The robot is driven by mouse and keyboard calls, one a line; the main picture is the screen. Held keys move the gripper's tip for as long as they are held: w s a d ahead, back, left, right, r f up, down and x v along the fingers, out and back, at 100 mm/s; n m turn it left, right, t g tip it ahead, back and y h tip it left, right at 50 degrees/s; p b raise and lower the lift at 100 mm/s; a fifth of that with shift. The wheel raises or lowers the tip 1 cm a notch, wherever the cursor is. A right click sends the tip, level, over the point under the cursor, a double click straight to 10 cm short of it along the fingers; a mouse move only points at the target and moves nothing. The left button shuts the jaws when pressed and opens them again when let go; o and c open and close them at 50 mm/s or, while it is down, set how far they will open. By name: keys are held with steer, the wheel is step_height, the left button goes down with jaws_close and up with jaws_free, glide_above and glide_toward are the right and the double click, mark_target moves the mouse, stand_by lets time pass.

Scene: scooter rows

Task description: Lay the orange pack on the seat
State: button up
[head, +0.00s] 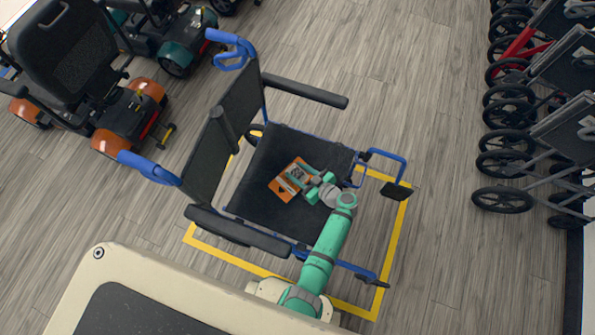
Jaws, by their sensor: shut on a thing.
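The orange pack (280,190) is a flat orange piece over the middle of the black seat (258,203). The seat belongs to a blue-framed chair with black armrests and backrest. My gripper (294,178) is over the seat, at the pack's right side, shut on the pack. The gripper fingers cover part of the pack. From this single high view I cannot tell whether the pack touches the seat or is held just above it.
The chair's armrests (305,92) stand on both sides of the seat. Footrests (397,191) stick out at the right. A yellow floor outline (398,240) surrounds the chair. Mobility scooters (68,60) are at upper left, folded wheelchairs (540,140) at right. Floor between is clear.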

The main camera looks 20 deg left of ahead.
steer(key=shift+w+f, duration=0.1)
steer(key=shift+f, duration=0.05)
steer(key=shift+d+f, duration=0.15)
steer(key=shift+f, duration=0.15)
steer(key=o, duration=1.1)
steer(key=shift+s+a, duration=0.2)
steer(key=shift+a, duration=0.05)
steer(key=shift+d+r, duration=0.15)
steer(key=shift+r, duration=0.45)
steer(key=v, duration=1.1)
steer(key=shift+s+d, duration=0.1)
steer(key=shift+d, duration=0.25)
